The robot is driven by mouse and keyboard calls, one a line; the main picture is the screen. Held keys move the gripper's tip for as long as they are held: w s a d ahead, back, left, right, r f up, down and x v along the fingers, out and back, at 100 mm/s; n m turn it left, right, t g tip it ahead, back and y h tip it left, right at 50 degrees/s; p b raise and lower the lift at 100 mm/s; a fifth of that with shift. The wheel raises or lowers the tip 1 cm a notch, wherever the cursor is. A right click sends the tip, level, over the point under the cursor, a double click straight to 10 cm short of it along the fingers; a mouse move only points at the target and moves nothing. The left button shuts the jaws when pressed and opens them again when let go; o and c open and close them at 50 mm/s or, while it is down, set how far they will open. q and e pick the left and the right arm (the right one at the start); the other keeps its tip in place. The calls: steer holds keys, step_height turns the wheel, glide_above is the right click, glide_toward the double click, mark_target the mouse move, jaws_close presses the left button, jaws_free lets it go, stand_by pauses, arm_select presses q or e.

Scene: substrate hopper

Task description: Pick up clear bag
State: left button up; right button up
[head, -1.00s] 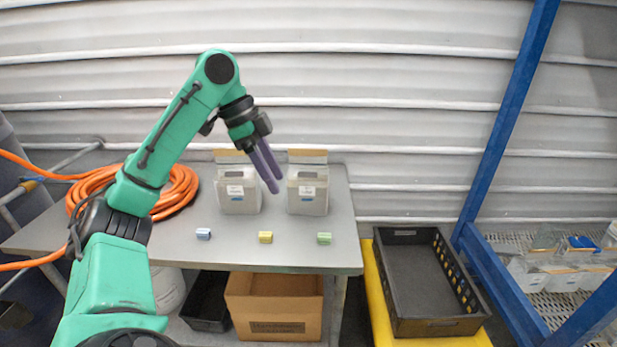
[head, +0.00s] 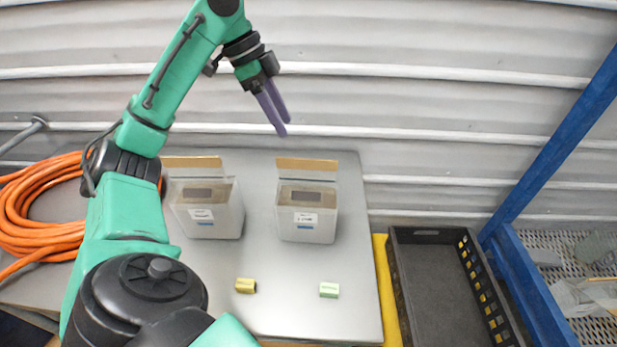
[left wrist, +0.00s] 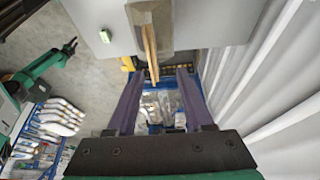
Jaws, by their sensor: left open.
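Two clear bags stand upright on the grey table, each with a tan top strip and a white label: the left bag (head: 207,212) and the right bag (head: 306,214). My left gripper (head: 284,131) is open and empty, its purple fingers raised above and behind the right bag in the head view. In the left wrist view the fingers (left wrist: 157,84) are apart, and a bag's tan strip (left wrist: 148,45) shows just beyond them. What looks like my right gripper (left wrist: 70,46) is small at the left there; its jaws are unclear.
A yellow block (head: 245,286) and a green block (head: 329,290) lie at the table's front. A black crate (head: 400,275) is to the right, beside a blue rack frame (head: 560,150). An orange hose coil (head: 40,215) lies at left. Grey corrugated wall is behind.

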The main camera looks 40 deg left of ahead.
arm_select(q)
steer(key=b, duration=0.1)
glide_toward(309, 173)
step_height(309, 173, down, 2)
steer(key=x, duration=0.4)
steer(key=w+p+x, duration=0.1)
steer(key=x, duration=0.2)
steer(key=shift+d, duration=0.2)
arm_select(e)
steer(key=shift+s+d+f, duration=0.2)
steer(key=shift+s, duration=0.2)
steer(key=shift+s+d+f, duration=0.15)
steer(key=shift+s+f, duration=0.05)
steer(key=shift+s, duration=0.2)
arm_select(q)
steer(key=shift+a+f, duration=0.15)
steer(key=shift+f, duration=0.1)
steer(key=shift+f, duration=0.1)
arm_select(e)
steer(key=shift+d, duration=0.25)
arm_select(q)
jaws_close()
arm_select(e)
steer(key=shift+a, duration=0.15)
